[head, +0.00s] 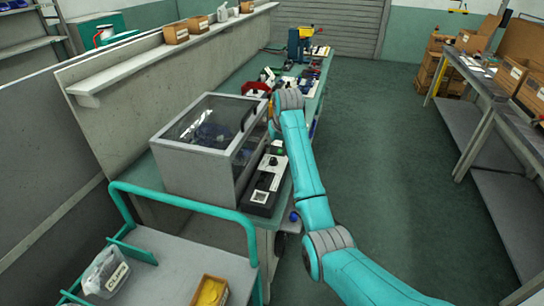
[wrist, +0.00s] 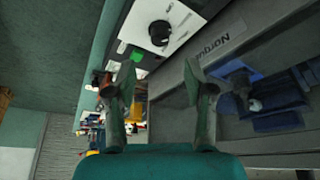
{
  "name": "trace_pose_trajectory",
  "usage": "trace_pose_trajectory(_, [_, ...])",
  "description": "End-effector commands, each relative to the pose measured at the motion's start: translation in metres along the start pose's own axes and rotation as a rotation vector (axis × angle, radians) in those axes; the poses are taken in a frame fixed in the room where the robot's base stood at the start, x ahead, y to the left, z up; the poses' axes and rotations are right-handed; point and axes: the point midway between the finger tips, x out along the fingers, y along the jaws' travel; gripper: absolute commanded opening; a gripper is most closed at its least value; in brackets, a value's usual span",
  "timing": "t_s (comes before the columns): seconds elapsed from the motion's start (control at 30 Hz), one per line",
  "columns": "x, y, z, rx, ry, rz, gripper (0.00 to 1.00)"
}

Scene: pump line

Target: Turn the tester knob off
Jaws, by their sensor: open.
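The tester (head: 263,185) is a black unit with a white panel on the bench, beside the clear-lidded box. In the wrist view its white panel (wrist: 190,15) carries a round black knob (wrist: 159,33) and a green button (wrist: 122,47). The knob has a pale mark near its upper edge. My gripper (wrist: 158,76) is open and empty, its two fingers apart. The knob shows beyond the gap between the fingertips, and I see no contact.
The grey box with a clear lid (head: 205,135) stands directly left of the tester; blue parts (wrist: 275,105) show inside. A teal-railed cart (head: 180,205) stands in front. Several tools and parts lie farther along the bench. The floor (head: 400,200) at right is clear.

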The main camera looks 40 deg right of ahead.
Motion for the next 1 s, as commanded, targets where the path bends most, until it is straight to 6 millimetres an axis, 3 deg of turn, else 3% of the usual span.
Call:
trace_pose_trajectory(0.2, [0.04, 0.0, 0.001, 0.0, -0.003, 0.0, 0.53])
trace_pose_trajectory(0.4, [0.068, 0.0, 0.0, 0.0, -0.001, 0.0, 0.53])
trace_pose_trajectory(0.6, [0.08, 0.0, 0.0, 0.0, 0.0, 0.0, 0.53])
trace_pose_trajectory(0.87, [0.081, 0.0, 0.0, 0.0, 0.0, 0.0, 0.53])
trace_pose_trajectory(0.9, [0.081, 0.0, 0.0, 0.0, 0.0, 0.0, 0.51])
trace_pose_trajectory(1.0, [0.081, 0.0, 0.0, 0.0, 0.001, 0.0, 0.26])
